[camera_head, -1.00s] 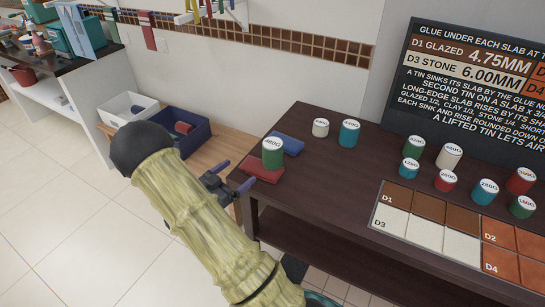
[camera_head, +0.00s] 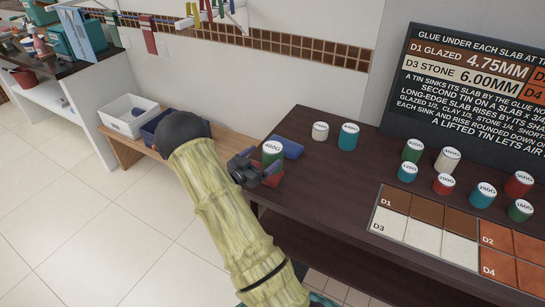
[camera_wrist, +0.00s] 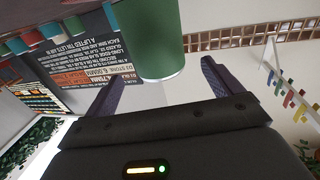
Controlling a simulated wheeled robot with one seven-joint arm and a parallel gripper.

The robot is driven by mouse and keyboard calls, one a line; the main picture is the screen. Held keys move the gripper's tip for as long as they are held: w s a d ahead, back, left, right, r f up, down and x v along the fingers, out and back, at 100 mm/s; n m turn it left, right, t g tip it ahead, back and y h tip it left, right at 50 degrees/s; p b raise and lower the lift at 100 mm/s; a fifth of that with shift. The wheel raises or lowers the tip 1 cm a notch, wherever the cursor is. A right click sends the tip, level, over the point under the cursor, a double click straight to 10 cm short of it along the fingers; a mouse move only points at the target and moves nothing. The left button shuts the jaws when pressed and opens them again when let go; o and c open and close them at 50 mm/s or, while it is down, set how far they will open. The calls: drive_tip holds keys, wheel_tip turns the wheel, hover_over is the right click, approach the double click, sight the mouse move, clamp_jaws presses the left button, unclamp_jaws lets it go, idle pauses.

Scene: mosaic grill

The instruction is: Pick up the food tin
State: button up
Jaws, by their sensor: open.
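A green tin with a white lid marked 480G (camera_head: 272,154) stands upright near the left end of the dark table, on a red slab (camera_head: 272,180) that my gripper partly hides. My gripper (camera_head: 259,170) is at the tin's near left side, over the table's edge. In the wrist view the green tin (camera_wrist: 148,42) is large and lies ahead of the open fingers (camera_wrist: 162,74), roughly between their tips. I cannot tell whether a finger touches it. Other tins stand apart, including a cream tin (camera_head: 320,131) and a teal tin (camera_head: 348,137).
A blue slab (camera_head: 290,147) lies just behind the green tin. Several more tins, such as a red one (camera_head: 444,184), stand right, behind the slab board (camera_head: 378,222). A dark sign (camera_head: 480,95) stands at the back. White (camera_head: 128,118) and blue bins sit on a wooden bench left.

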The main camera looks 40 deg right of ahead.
sight(272, 150)
drive_tip(key=shift+d, duration=0.2)
drive_tip(key=shift+d, duration=0.15)
drive_tip(key=d, duration=0.2)
drive_tip(key=w+d+p, duration=0.1)
drive_tip(key=d, duration=0.1)
drive_tip(key=shift+d+f, duration=0.15)
drive_tip(key=shift+d, duration=0.25)
drive_tip(key=c, duration=1.5)
drive_tip(key=shift+r, duration=5.05)
drive_tip(key=shift+c, duration=0.2)
